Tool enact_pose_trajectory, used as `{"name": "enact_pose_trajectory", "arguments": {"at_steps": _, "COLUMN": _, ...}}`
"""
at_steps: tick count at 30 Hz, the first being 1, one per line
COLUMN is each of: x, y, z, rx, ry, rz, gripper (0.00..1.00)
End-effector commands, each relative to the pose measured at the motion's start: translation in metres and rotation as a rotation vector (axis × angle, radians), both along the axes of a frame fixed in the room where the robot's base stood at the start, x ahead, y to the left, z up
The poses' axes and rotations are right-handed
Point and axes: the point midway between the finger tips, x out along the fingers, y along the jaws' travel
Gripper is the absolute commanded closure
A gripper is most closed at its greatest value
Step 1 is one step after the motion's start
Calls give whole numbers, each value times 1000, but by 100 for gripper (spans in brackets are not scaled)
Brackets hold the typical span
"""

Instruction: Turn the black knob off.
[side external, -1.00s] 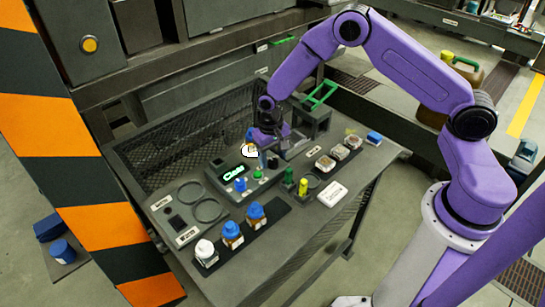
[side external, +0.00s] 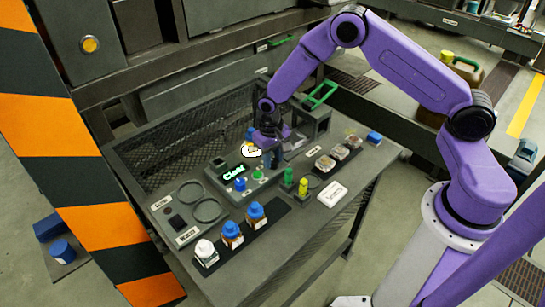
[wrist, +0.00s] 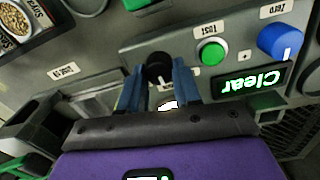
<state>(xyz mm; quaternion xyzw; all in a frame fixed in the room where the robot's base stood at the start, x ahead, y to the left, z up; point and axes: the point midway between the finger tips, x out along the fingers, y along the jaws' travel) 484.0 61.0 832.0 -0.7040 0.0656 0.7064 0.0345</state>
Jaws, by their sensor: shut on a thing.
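The black knob (wrist: 158,67) sits on a grey control panel (wrist: 225,50) in the wrist view. The two blue fingers of my gripper (wrist: 158,78) are on either side of the knob, shut on it. In the side external view my gripper (side external: 269,158) is down at the right end of the panel, and the knob is hard to make out there. The knob's pointer direction is not clear.
A green button (wrist: 211,52), a blue knob (wrist: 280,41) and a lit display reading "Clear" (wrist: 248,82) are beside the black knob. Blue- and white-capped bottles (side external: 231,232) stand at the table's front.

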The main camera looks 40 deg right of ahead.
Motion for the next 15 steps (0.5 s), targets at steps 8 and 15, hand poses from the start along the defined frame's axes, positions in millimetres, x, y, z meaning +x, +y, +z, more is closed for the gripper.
{"name": "enact_pose_trajectory", "arguments": {"at_steps": 8, "x": 0, "y": 1, "z": 1, "rx": 0, "ry": -1, "rz": 189, "gripper": 98}}
{"name": "enact_pose_trajectory", "arguments": {"at_steps": 15, "x": 0, "y": 2, "z": 1, "rx": 0, "ry": -1, "rz": 416, "gripper": 98}}
